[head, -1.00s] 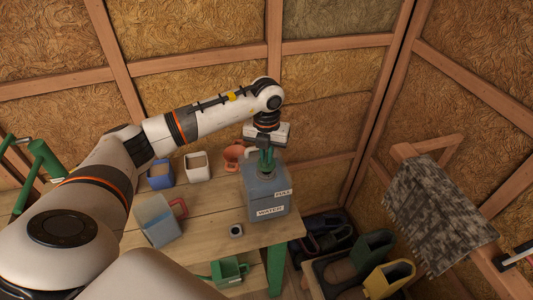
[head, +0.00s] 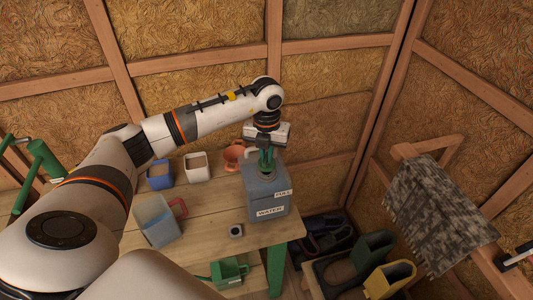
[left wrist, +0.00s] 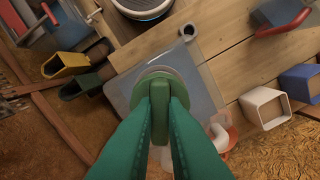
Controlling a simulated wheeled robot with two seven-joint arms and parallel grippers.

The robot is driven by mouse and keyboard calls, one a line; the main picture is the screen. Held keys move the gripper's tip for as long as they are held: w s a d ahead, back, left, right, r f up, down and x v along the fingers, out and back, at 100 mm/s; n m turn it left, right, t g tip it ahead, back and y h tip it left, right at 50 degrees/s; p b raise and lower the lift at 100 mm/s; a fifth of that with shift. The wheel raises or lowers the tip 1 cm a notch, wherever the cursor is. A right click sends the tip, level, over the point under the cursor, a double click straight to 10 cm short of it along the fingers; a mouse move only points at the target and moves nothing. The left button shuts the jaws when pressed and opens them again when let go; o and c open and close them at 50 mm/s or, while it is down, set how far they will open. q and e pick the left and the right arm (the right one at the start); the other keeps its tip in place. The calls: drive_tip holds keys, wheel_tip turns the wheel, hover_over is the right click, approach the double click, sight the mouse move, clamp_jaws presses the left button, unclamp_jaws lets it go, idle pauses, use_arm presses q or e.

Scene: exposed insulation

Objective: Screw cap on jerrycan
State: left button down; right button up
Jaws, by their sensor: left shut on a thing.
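The blue-grey jerrycan (head: 262,196), with white labels, one reading "WATER", stands upright near the right end of the wooden table. My left gripper (head: 266,168) points down at its top. In the left wrist view my green fingers are shut on the raised grip of a round green cap (left wrist: 158,90). The cap sits over the jerrycan's (left wrist: 203,98) opening; the threads beneath it are hidden, so I cannot tell how far it is seated. My right gripper is not in view.
The wooden table (head: 193,222) also holds a blue container (head: 160,176), a white container (head: 197,167), an orange funnel-like item (head: 233,154), a jug with a red handle (head: 157,221) and a small square piece (head: 236,230). Bins stand right of the table.

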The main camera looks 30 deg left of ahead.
use_arm(q)
drive_tip(key=shift+f+b, duration=0.95)
drive_tip(key=shift+f, duration=0.35)
drive_tip(key=c, duration=1.4)
unclamp_jaws()
drive_tip(key=shift+r, duration=0.1)
drive_tip(key=shift+r, duration=0.1)
drive_tip(key=shift+r, duration=0.3)
wheel_tip(320, 180, up, 11)
drive_tip(key=b, duration=0.3)
